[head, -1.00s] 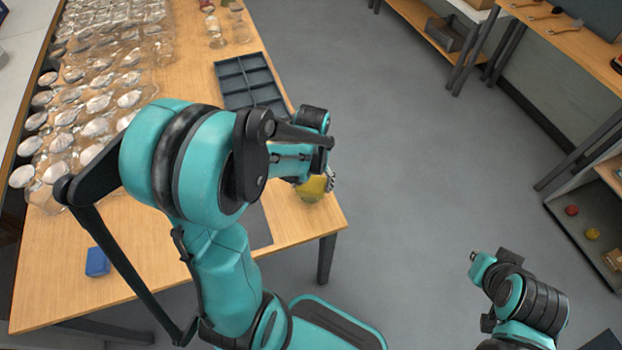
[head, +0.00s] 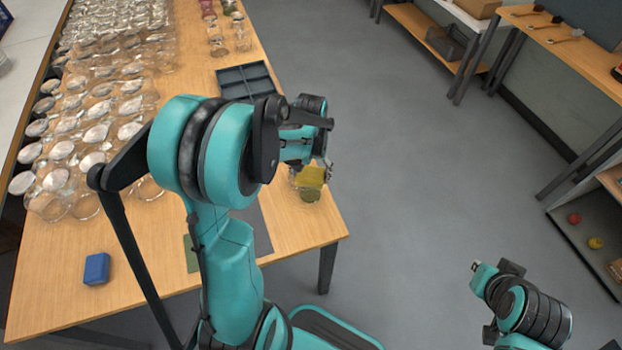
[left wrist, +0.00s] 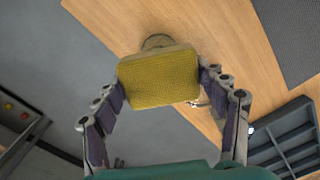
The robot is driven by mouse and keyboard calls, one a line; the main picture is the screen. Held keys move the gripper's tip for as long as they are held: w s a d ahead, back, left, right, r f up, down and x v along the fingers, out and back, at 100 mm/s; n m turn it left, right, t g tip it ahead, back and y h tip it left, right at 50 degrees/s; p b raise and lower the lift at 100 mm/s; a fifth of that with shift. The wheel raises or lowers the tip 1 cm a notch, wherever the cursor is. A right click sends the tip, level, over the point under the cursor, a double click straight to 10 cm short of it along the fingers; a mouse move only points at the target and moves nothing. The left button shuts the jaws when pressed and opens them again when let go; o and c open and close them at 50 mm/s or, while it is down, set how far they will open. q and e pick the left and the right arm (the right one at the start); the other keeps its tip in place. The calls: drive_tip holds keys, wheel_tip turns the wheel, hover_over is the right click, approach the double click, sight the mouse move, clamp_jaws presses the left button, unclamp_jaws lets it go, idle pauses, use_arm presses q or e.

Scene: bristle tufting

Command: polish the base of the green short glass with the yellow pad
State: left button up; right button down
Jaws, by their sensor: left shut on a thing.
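My left gripper (head: 322,172) is shut on the yellow pad (head: 312,177), at the table's right edge. In the left wrist view the yellow pad (left wrist: 160,80) sits between the two fingers with its broad textured face towards the camera. The short green glass (head: 309,195) shows just below the pad in the head view. In the left wrist view only a rim-like part of the glass (left wrist: 157,42) shows beyond the pad; the rest is hidden. I cannot tell whether pad and glass touch.
Many clear glasses (head: 95,135) crowd the table's left side. A dark divided tray (head: 246,80) lies behind my left arm. A blue block (head: 97,268) lies front left, and a green piece (head: 190,253) shows beside my arm. A dark mat (head: 258,232) lies near the glass.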

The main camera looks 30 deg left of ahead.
use_arm(q)
drive_tip(key=shift+r+p, duration=2.35)
drive_tip(key=shift+r, duration=0.7)
drive_tip(key=shift+r+p, duration=1.2)
drive_tip(key=shift+r, duration=0.35)
drive_tip(key=shift+f, duration=0.1)
